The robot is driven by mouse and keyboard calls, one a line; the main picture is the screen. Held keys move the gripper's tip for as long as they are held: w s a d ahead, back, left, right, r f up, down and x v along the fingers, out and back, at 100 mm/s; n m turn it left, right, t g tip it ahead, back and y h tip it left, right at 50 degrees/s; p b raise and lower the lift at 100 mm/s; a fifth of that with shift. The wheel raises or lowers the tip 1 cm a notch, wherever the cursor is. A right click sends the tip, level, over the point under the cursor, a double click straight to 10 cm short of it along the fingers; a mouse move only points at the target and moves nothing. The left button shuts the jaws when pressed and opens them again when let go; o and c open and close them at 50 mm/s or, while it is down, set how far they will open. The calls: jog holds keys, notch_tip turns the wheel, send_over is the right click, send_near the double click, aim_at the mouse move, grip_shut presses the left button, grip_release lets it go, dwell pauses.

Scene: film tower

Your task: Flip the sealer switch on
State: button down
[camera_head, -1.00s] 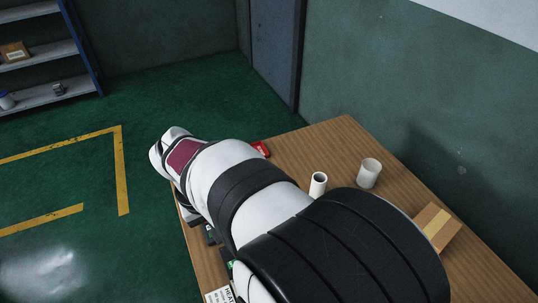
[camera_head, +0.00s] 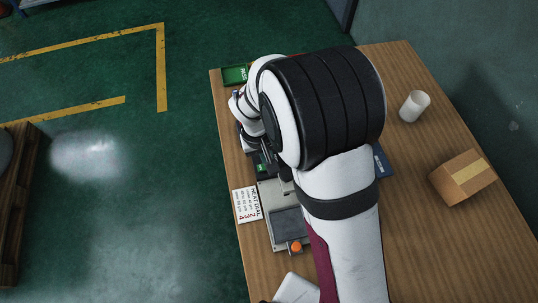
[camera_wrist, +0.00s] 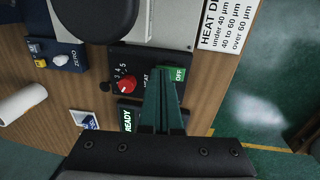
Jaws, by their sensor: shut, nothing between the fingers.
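The sealer's dark control panel (camera_wrist: 115,68) is in the middle of the wrist view. It carries a red heat dial (camera_wrist: 125,84) with numbers and a green label reading OFF (camera_wrist: 177,73). My gripper (camera_wrist: 163,76) is shut and empty, its fingertips over the panel beside the OFF label. The switch lever itself cannot be made out; the fingers cover that part. Whether they touch the panel I cannot tell. In the head view the sealer's grey body (camera_head: 268,196) lies partly under my arm, which hides most of the panel.
A HEAT DIAL card (camera_head: 247,205) lies by the table's left edge. A blue ZERO box (camera_wrist: 63,57) and a READY sign (camera_wrist: 128,118) are near the panel. A white cup (camera_head: 414,106) and cardboard box (camera_head: 462,178) stand on the right of the wooden table (camera_head: 450,245).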

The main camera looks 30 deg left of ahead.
jog(key=shift+w+f, duration=0.1)
jog(key=shift+f, duration=0.1)
dwell(0.3)
jog(key=shift+s+a+r, duration=0.15)
jog(key=shift+s+a, duration=0.35)
jog(key=shift+s, duration=0.1)
notch_tip(320, 180, up, 14)
jog(key=s+a, duration=0.1)
jog(key=shift+s+a, duration=0.15)
jog(key=shift+s, duration=0.05)
jog(key=shift+w, duration=0.1)
